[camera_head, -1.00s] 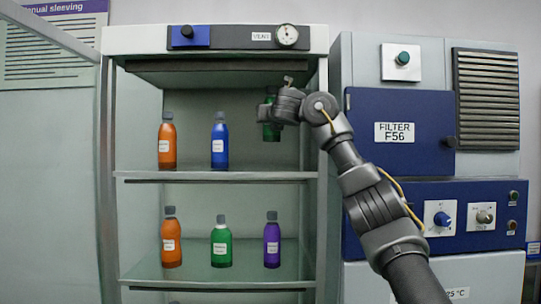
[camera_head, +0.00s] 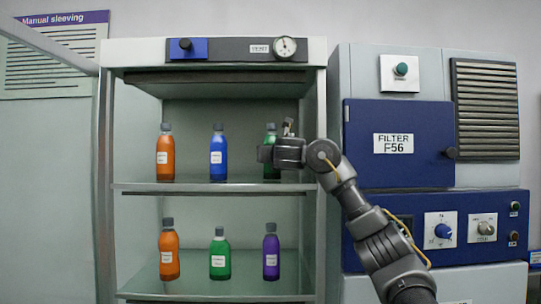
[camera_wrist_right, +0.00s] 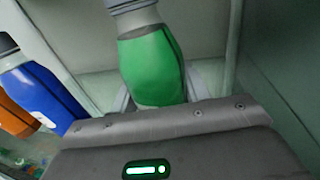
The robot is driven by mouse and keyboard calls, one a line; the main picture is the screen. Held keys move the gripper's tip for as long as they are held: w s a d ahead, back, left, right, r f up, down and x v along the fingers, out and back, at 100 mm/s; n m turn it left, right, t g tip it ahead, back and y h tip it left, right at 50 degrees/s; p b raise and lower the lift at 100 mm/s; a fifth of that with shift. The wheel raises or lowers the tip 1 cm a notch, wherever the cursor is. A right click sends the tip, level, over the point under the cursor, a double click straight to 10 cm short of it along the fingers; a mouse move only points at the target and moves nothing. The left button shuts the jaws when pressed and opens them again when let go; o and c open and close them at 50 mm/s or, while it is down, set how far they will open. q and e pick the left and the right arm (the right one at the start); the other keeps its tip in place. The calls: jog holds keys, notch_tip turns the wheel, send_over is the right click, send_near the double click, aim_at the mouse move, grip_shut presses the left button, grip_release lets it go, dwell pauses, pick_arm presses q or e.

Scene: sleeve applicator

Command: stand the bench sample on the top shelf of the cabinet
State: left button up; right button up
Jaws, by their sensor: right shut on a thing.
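The bench sample is a green bottle with a grey cap (camera_head: 271,139). It is upright at the right end of the cabinet's top shelf (camera_head: 215,188), to the right of a blue bottle. My right gripper (camera_head: 268,154) is shut on it and covers its middle. In the right wrist view the green bottle (camera_wrist_right: 152,68) rises between the fingers. Its base is hidden there. In the head view its lower end is at shelf level, but I cannot tell whether it touches. My left gripper is not in view.
An orange bottle (camera_head: 165,154) and the blue bottle (camera_head: 218,155) stand on the top shelf. Orange, green (camera_head: 220,256) and purple (camera_head: 271,255) bottles stand on the shelf below. The cabinet's right post (camera_head: 320,120) is close to my right wrist. A blue-fronted filter unit (camera_head: 400,145) stands right.

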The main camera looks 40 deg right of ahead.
jog(key=shift+a, duration=0.2)
jog(key=o, duration=0.7)
jog(key=shift+a+f, duration=0.1)
jog(key=o, duration=0.5)
jog(key=shift+d, duration=0.2)
